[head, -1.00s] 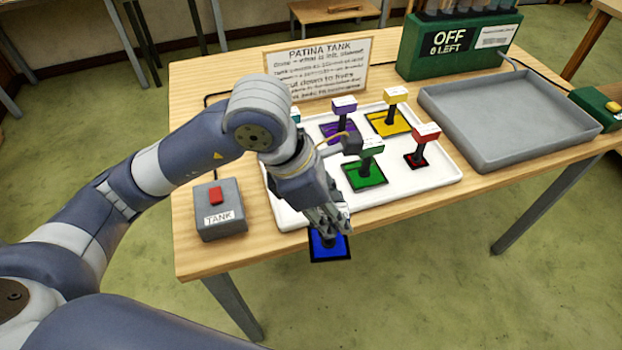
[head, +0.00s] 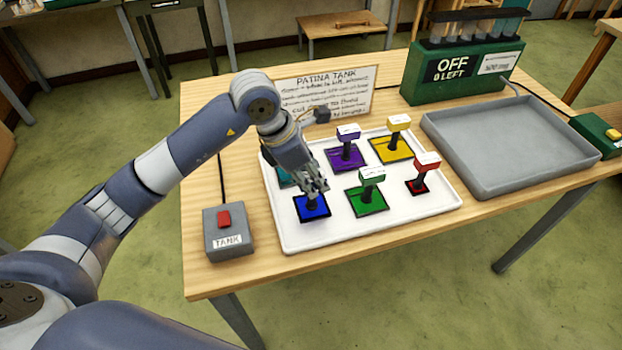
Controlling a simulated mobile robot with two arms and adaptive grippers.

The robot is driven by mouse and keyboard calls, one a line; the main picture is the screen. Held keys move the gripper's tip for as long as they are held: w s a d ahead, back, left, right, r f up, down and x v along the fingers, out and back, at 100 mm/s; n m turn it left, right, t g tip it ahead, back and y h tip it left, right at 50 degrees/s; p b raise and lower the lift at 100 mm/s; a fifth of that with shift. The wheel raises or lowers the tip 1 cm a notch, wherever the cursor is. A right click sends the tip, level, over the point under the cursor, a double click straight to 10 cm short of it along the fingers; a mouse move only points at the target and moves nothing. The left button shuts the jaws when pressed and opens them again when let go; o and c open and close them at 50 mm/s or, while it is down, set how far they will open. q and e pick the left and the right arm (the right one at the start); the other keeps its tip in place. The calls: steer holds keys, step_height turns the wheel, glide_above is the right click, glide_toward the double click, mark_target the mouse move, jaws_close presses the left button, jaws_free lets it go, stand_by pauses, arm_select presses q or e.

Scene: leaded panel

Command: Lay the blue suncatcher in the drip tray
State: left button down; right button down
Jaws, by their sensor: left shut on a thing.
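The blue suncatcher (head: 311,208) is a dark-edged blue square, face up, at the front left of the white tray (head: 345,236). My left gripper (head: 316,186) is shut on its upright handle, which the fingers mostly hide. I cannot tell whether the square touches the tray floor or is just above it. A shallow grey tray (head: 510,178) at the right is empty. Neither tray bears a readable label naming it the drip tray. My right gripper is not in view.
Green (head: 367,198), purple (head: 345,155), yellow (head: 392,146) and red (head: 421,184) suncatchers stand in the white tray; a teal one (head: 285,177) is partly hidden. A grey TANK switch box (head: 228,232) is at left. A green OFF box (head: 462,75) and sign (head: 325,92) stand behind.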

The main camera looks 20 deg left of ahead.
arm_select(q)
steer(key=shift+w+a, duration=0.2)
steer(key=shift+w, duration=0.05)
steer(key=shift+f, duration=0.3)
step_height(320, 180, down, 2)
steer(key=shift+f+p, duration=0.1)
steer(key=shift+p, duration=0.75)
steer(key=shift+f, duration=0.55)
steer(key=c, duration=1.2)
jaws_free()
steer(key=shift+c, duration=0.2)
steer(key=shift+r, duration=0.15)
